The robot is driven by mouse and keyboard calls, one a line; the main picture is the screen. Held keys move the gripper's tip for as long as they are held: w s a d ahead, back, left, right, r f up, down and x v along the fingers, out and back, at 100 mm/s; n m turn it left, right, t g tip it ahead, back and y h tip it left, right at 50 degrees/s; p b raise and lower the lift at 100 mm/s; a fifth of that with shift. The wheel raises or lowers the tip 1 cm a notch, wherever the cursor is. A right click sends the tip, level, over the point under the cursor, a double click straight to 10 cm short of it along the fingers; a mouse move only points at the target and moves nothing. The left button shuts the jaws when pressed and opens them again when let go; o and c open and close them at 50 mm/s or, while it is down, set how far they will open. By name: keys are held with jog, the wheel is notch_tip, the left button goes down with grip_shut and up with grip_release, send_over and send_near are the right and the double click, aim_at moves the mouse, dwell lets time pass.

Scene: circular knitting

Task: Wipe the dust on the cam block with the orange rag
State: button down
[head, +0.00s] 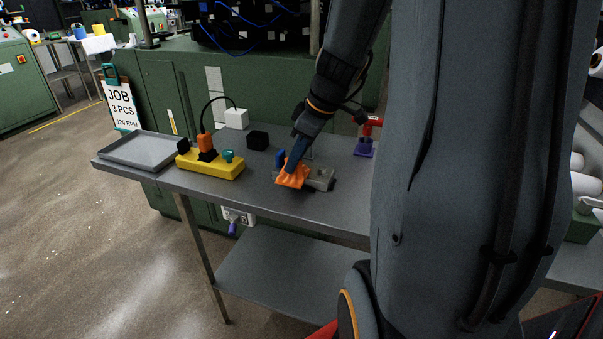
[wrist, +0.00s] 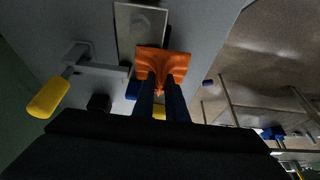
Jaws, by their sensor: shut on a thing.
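The orange rag (head: 292,175) is held in my gripper (head: 297,158) above the grey table, at the left part of the cam block (head: 322,180). In the wrist view the rag (wrist: 165,62) spreads out beyond the fingertips of my gripper (wrist: 160,86), which are closed on it. The cam block (wrist: 140,28) is a flat grey plate with a darker grey patch on its face. The rag overlaps one end of it. I cannot tell whether the rag touches it.
A yellow block (head: 212,164) with coloured plugs stands left on the table (head: 230,188), beside a grey tray (head: 140,150). A black cube (head: 258,140) and white box (head: 236,118) stand behind. A red-handled purple part (head: 364,147) is at right.

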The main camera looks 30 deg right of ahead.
jog(key=shift+s, duration=0.1)
jog(key=shift+s+d, duration=0.45)
jog(key=shift+w+a+f+b, duration=0.15)
jog(key=shift+w+a+b, duration=0.1)
jog(key=shift+b, duration=0.1)
jog(key=shift+s+d, duration=0.25)
jog(key=shift+s, duration=0.2)
jog(key=c, duration=2)
grip_release()
jog(key=shift+w+a, duration=0.1)
jog(key=shift+w, duration=0.05)
jog(key=shift+c, duration=0.5)
grip_shut()
